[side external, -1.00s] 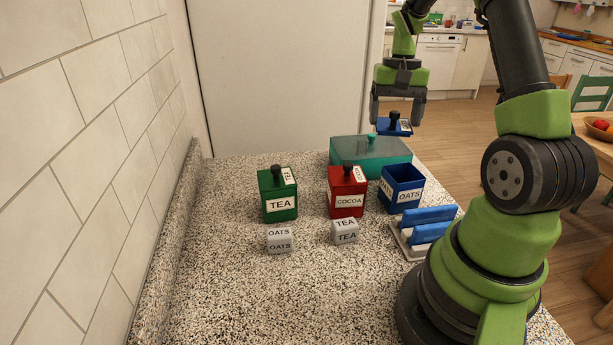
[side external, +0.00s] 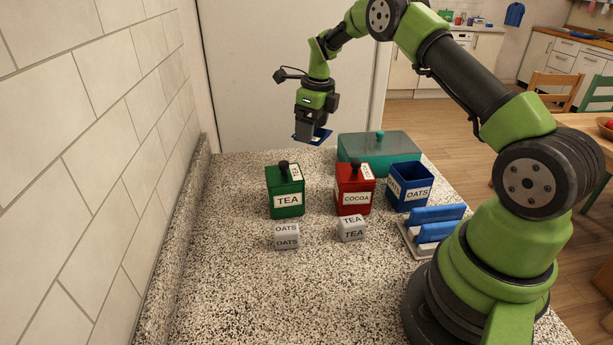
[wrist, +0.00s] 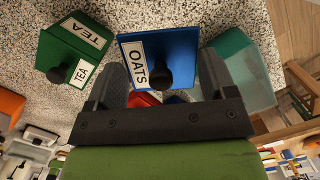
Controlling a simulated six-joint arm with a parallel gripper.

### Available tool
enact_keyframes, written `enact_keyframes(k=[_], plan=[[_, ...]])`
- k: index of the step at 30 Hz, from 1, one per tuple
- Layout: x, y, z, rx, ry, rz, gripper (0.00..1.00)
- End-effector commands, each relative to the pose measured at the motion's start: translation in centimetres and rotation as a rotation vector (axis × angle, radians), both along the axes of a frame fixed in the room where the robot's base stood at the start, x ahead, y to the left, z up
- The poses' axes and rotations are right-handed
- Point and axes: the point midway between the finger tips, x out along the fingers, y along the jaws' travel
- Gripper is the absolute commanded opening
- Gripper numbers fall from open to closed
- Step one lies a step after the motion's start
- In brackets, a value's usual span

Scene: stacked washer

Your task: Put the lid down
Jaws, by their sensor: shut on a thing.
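My gripper (side external: 311,126) is shut on the blue lid (side external: 312,136) and holds it in the air above the far part of the counter. In the wrist view the lid (wrist: 185,62) bears an OATS label, and its black knob lies between the fingers. The blue OATS canister (side external: 408,191) stands open-topped on the counter, to the right of and lower than the held lid. The red COCOA canister (side external: 353,197) and the green TEA canister (side external: 285,199) stand to its left, each with its lid on.
A teal box (side external: 375,150) with a knob stands behind the canisters. Two grey cubes, OATS (side external: 286,236) and TEA (side external: 351,228), sit in front. A blue rack (side external: 436,224) stands near my base. The speckled counter (side external: 230,280) is clear at the front left; a tiled wall borders it.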

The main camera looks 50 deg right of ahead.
Motion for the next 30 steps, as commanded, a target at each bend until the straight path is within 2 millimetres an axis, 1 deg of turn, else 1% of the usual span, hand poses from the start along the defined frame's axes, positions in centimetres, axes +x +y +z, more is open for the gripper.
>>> enact_keyframes(k=[3,6,8,12,15,19,24,27,30], plan=[[0.7,0.6,-0.4,-0.001,0.000,-0.086,0.55],[1.0,0.8,-0.9,-0.001,0.002,-0.125,0.54],[1.0,0.9,-1.9,0.001,0.005,-0.136,0.54],[0.9,0.9,-4.7,0.001,0.006,-0.139,0.54],[1.0,0.9,-6.1,0.002,0.003,-0.139,0.54],[1.0,0.9,-7.4,0.001,0.003,-0.138,0.54],[0.9,0.9,-9.9,0.002,0.002,-0.138,0.54],[1.0,0.9,-10.5,0.002,0.000,-0.138,0.54],[1.0,0.8,-10.5,0.001,-0.002,-0.138,0.54]])
